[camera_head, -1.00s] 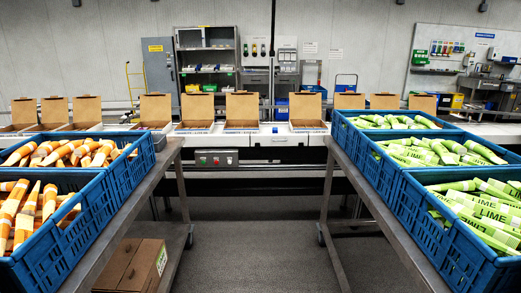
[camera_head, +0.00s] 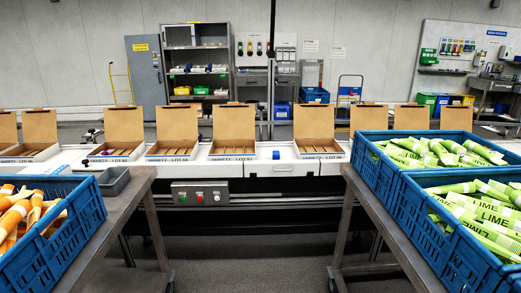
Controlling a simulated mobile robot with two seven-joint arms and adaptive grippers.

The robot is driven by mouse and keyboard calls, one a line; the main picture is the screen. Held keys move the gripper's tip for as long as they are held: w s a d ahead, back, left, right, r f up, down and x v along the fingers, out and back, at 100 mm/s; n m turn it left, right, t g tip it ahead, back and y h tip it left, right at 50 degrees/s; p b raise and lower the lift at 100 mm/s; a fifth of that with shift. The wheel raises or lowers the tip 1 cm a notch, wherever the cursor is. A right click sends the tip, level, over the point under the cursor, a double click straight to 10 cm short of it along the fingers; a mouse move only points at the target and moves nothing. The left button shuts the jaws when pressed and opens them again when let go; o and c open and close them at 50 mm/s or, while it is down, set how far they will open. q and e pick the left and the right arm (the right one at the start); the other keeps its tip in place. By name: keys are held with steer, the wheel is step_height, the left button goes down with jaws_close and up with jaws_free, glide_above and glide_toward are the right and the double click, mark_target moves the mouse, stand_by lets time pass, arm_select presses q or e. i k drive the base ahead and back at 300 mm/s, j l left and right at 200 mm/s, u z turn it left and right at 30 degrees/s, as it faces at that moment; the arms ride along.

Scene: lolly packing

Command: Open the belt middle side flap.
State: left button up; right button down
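A row of brown cardboard boxes stands on the white belt line across the middle, each with a tall back flap upright. Near the centre are a box (camera_head: 233,152) marked LOT, another to its left (camera_head: 173,154) and one to its right (camera_head: 318,153). These three look open at the top, with dividers inside the centre and right ones. Side flaps are too small to tell apart. A box further left (camera_head: 114,154) holds something small and purple. Neither of my grippers is in view.
Blue crates of green LIME packs (camera_head: 451,225) stand on the right table (camera_head: 375,220). A button panel (camera_head: 200,194) hangs below the belt. The floor between the tables is clear.

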mark_target(253, 169)
steer(key=i, duration=1.45)
